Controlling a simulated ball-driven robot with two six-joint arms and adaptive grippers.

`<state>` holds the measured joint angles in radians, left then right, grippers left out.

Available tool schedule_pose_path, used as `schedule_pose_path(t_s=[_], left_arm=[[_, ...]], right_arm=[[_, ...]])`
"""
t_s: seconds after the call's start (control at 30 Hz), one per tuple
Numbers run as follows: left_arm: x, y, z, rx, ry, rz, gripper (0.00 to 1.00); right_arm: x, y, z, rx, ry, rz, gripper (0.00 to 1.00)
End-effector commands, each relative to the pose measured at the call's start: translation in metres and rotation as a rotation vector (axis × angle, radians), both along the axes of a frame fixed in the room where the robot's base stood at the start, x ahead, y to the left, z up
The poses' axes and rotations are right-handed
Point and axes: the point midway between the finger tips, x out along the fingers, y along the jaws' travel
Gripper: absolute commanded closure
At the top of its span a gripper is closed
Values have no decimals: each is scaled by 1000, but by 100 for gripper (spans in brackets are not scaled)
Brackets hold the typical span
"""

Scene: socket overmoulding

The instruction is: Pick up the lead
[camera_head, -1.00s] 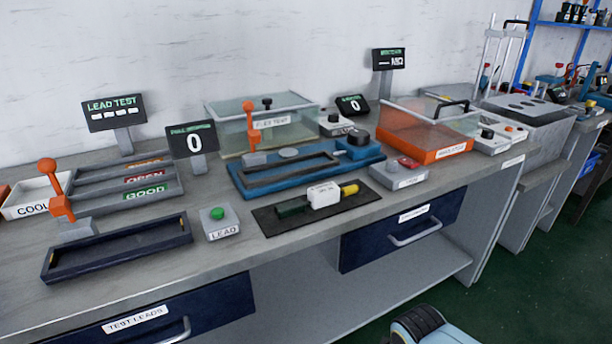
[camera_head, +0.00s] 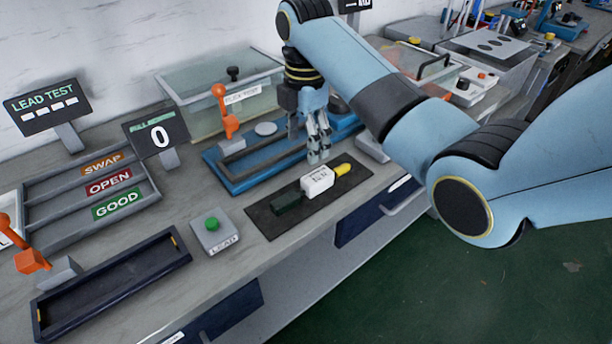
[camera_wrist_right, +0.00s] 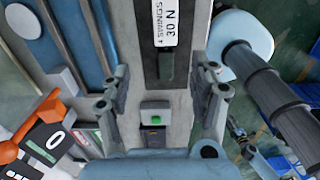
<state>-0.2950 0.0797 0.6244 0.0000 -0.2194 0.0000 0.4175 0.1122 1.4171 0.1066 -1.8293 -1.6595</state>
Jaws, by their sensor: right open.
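What looks like the lead lies on a dark mat (camera_head: 262,222): a white labelled block (camera_head: 317,182) with a dark green end (camera_head: 290,203) to its left and a yellow end (camera_head: 342,170) to its right. In the right wrist view, the white block (camera_wrist_right: 162,22) and dark green end (camera_wrist_right: 166,66) show; the yellow end is out of frame. My right gripper (camera_head: 319,150) is open and empty, pointing down above and just behind the block. Its spread fingers (camera_wrist_right: 160,92) also show in the wrist view. My left gripper is not in view.
Behind the mat is a blue fixture (camera_head: 215,170) with an orange lever (camera_head: 226,112). To the left are a LEAD button box (camera_head: 213,232), an empty dark tray (camera_head: 115,280) and SWAP, OPEN and GOOD racks (camera_head: 135,212). A clear box (camera_head: 190,85) stands at the back.

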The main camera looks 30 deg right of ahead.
Motion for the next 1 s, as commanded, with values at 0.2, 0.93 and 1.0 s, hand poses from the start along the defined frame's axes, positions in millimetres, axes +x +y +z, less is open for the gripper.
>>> schedule_pose_path(t_s=[0.2, 0.93, 1.0], left_arm=[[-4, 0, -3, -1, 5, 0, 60], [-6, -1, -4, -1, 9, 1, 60], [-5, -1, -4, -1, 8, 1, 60]], right_arm=[[-2, 0, -38, 1, 6, 5, 38], [-7, -2, -104, 0, 2, 2, 38], [-7, -2, -104, 0, 2, 2, 38]])
